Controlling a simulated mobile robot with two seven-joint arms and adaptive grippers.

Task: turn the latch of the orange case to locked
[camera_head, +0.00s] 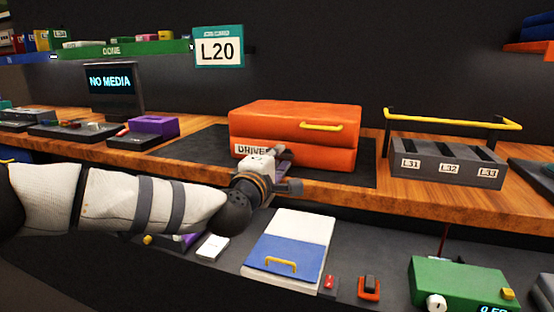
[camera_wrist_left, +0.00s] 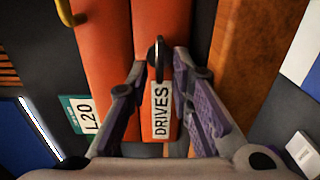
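The orange case (camera_head: 290,122) lies closed on a dark mat on the wooden bench. Its white "DRIVES" label is partly covered by my gripper in the head view and reads in full in the wrist view (camera_wrist_left: 162,110). My left gripper (camera_head: 287,168) is at the case's front face. In the wrist view its fingers (camera_wrist_left: 160,66) are open, one on each side of the latch, with gaps showing. The latch is hidden in the head view. My right gripper is not in view.
A yellow handle (camera_head: 321,127) is on the case top. A grey slotted rack (camera_head: 445,168) with a yellow rail stands right of it. A purple box (camera_head: 154,126) and a screen (camera_head: 111,82) stand left. A lower shelf holds a blue-and-white case (camera_head: 290,245) and a green box (camera_head: 462,284).

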